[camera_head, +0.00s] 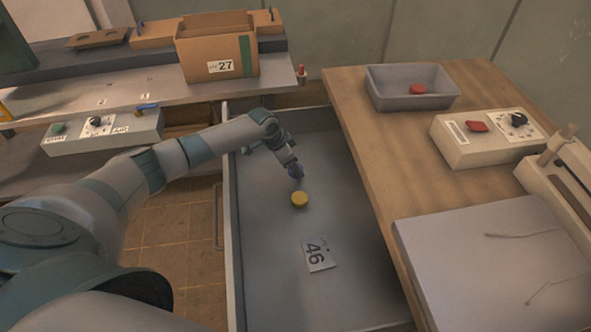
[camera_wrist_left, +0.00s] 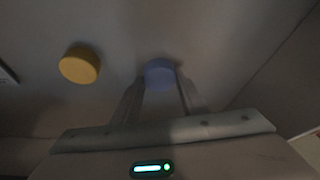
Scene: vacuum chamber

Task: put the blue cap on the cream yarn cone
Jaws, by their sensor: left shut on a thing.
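The blue cap (camera_wrist_left: 159,74) is between the fingertips of my left gripper (camera_wrist_left: 160,92), which is shut on it. In the head view the blue cap (camera_head: 295,170) shows at the end of my left gripper (camera_head: 294,167), inside the open grey drawer (camera_head: 268,262). I cannot tell whether the cap touches the drawer floor. No cream yarn cone can be made out in either view. My right gripper is not in view.
A yellow cap (camera_head: 300,200) lies close by in the drawer, near a card marked 46 (camera_head: 319,254). The wooden table (camera_head: 366,148) bounds the drawer on the right, bearing a grey bin (camera_head: 411,88) and a control box (camera_head: 487,137). A cardboard box (camera_head: 217,52) stands at the back.

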